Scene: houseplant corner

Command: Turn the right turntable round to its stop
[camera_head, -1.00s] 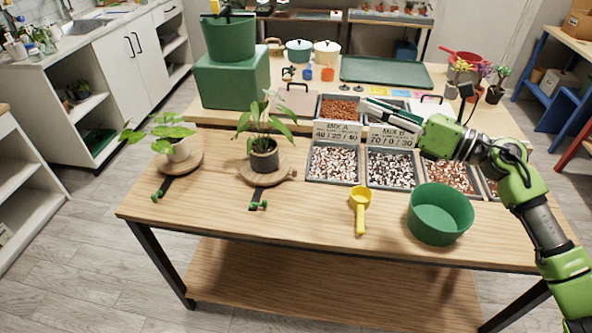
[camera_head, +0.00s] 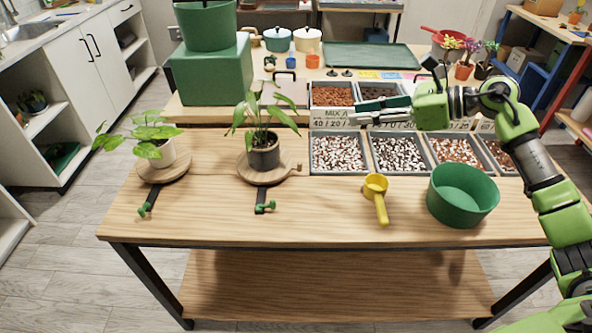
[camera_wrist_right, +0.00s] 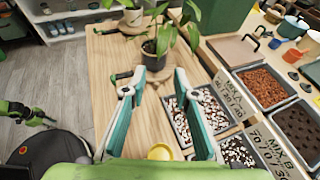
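The right turntable (camera_head: 247,174) is a round wooden disc with a small peg (camera_head: 298,167) on its right rim. A leafy plant in a dark pot (camera_head: 264,151) stands upright on it. A dark bar with a green knob (camera_head: 265,207) sticks out from its front. My right gripper (camera_head: 353,112) is open and empty, raised over the mix trays to the right of the turntable, fingers pointing left. In the right wrist view its two fingers (camera_wrist_right: 159,77) are well apart, with the turntable beyond their tips. A green and black part of mine at that view's left edge is unclear.
A second turntable (camera_head: 181,178) with a white-potted plant stands to the left. Trays of mix (camera_head: 338,153), a yellow scoop (camera_head: 377,198) and a green bowl (camera_head: 462,196) occupy the right side. The table's front strip is mostly bare.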

